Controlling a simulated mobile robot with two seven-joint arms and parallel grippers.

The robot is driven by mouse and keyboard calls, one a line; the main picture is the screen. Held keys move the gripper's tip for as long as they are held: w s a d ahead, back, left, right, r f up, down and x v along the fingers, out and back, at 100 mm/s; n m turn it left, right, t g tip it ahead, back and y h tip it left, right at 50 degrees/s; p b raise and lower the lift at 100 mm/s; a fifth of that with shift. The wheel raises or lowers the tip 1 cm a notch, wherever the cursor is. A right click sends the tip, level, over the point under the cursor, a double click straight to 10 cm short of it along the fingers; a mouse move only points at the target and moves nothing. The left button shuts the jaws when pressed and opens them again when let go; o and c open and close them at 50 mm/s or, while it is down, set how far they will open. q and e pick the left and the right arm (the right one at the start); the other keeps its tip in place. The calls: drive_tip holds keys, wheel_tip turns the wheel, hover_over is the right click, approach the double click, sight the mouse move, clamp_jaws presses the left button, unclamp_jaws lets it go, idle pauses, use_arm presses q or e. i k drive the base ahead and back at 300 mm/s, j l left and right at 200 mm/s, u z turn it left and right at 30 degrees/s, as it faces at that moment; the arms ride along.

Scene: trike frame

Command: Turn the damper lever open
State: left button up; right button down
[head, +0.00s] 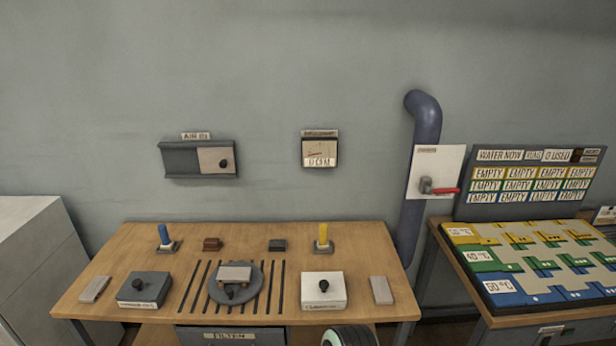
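A lever with a red handle (445,190) sits on a white plate (423,160) in front of a dark blue pipe (428,118) on the wall. Its grey pivot (426,184) is low on the plate. The small label at the plate's top is too small to read. Neither of my grippers shows in the head view, and nothing touches the lever.
A wooden table (375,240) holds blocks, knobbed boxes and two upright pegs. A wall box with a sliding panel (215,160) and a gauge (319,152) hang behind it. A second table at right bears a coloured board (500,287) and a label panel (470,212).

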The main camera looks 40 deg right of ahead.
sight(429, 191)
drive_tip(key=z, duration=2.2)
drive_tip(key=u, duration=0.45)
drive_tip(key=l+u, duration=0.25)
drive_tip(key=u, duration=0.15)
drive_tip(key=l+u, duration=0.25)
drive_tip(key=u, duration=0.15)
drive_tip(key=l+u, duration=0.25)
drive_tip(key=u, duration=0.15)
drive_tip(key=k+l+u, duration=0.2)
drive_tip(key=l, duration=0.15)
drive_tip(key=k+l+u, duration=0.15)
drive_tip(key=l, duration=0.15)
drive_tip(key=k+l+u, duration=0.2)
drive_tip(key=l, duration=0.15)
drive_tip(key=k+l, duration=0.15)
drive_tip(key=l, duration=0.15)
drive_tip(key=k+l+u, duration=0.1)
drive_tip(key=l, duration=0.2)
drive_tip(key=k+l, duration=0.25)
